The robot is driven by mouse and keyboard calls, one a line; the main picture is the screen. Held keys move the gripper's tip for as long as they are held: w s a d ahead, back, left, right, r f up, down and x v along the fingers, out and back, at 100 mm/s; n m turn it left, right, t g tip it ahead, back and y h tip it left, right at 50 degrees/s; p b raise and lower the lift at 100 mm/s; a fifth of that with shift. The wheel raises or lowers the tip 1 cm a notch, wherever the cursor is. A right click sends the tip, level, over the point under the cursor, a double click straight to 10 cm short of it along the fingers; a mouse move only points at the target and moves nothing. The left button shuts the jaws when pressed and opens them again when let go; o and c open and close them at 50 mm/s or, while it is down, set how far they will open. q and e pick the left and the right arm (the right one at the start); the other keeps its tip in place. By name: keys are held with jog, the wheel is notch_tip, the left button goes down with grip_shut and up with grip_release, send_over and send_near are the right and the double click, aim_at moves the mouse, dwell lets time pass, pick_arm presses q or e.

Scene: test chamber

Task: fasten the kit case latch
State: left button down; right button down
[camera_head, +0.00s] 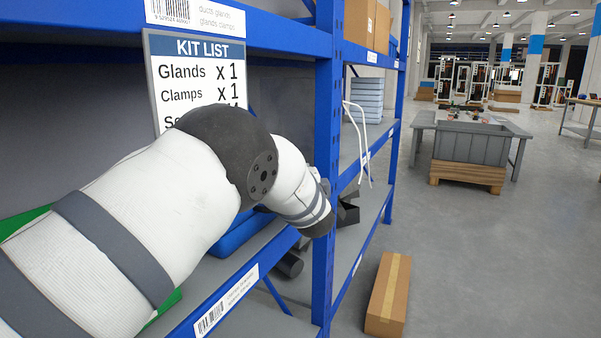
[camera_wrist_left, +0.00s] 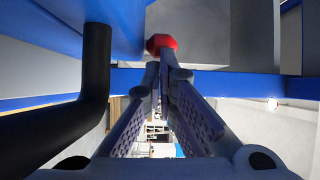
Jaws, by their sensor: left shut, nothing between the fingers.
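In the left wrist view, the fingers of my left gripper (camera_wrist_left: 160,75) are shut with their tips together and nothing between them. A red rounded knob (camera_wrist_left: 161,44), possibly part of the latch, is just beyond the fingertips; I cannot tell whether they touch it. A blue surface (camera_wrist_left: 60,35) at upper left looks like the kit case, with a thick black bent bar (camera_wrist_left: 96,90) like a handle beside the fingers. In the head view, part of a blue case (camera_head: 240,236) shows on the shelf behind my left arm, which hides most of it. My right gripper is in neither view.
A blue shelf rack (camera_head: 327,150) has an upright post close to my left wrist. A kit list sign (camera_head: 205,75) hangs above the arm. A cardboard box (camera_head: 388,295) lies on the floor. A grey crate (camera_head: 468,145) stands farther off; open floor lies between.

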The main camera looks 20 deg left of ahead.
pick_arm(q)
jog(key=v, duration=1.2)
